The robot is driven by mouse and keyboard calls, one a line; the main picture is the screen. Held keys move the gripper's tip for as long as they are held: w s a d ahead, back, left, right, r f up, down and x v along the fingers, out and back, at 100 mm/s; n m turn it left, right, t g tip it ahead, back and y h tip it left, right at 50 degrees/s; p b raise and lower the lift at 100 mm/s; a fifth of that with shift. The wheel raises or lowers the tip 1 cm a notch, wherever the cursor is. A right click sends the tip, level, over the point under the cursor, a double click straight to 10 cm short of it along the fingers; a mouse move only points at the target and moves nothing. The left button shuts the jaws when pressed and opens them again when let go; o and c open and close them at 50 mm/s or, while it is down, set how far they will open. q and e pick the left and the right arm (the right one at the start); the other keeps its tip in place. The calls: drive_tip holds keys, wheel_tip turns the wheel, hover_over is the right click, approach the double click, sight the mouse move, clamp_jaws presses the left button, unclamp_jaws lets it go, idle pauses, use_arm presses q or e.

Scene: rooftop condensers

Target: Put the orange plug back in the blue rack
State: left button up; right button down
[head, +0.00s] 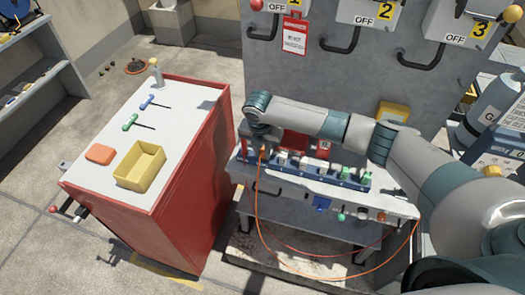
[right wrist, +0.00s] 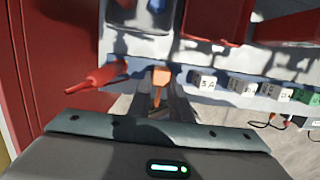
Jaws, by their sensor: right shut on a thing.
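The orange plug (right wrist: 160,75) shows in the right wrist view between the fingers of my right gripper (right wrist: 160,98), which is shut on it. In the head view my right gripper (head: 262,148) points down at the left end of the blue rack (head: 318,180), and the plug is mostly hidden by it. The plug is at the rack's edge; I cannot tell whether it is seated in a slot. An orange cable (head: 257,215) hangs from it. White and green plugs (head: 300,162) stand along the rack. My left gripper is not in view.
A red cabinet (head: 190,160) stands left of the bench, with a yellow bin (head: 140,165) and T-handled tools on top. A red tapered object (right wrist: 98,78) lies left of the plug. The grey panel (head: 300,75) with OFF switches rises behind.

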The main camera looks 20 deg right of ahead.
drive_tip(key=shift+f, duration=0.45)
idle(0.3)
drive_tip(key=c, duration=1.5)
unclamp_jaws()
drive_tip(key=shift+c, duration=0.2)
drive_tip(key=shift+r, duration=0.1)
wheel_tip(320, 180, up, 17)
drive_tip(key=s+a+b, duration=0.1)
drive_tip(key=s+b, duration=0.1)
drive_tip(key=b, duration=0.3)
drive_tip(key=shift+a, duration=0.25)
drive_tip(key=shift+s, duration=0.1)
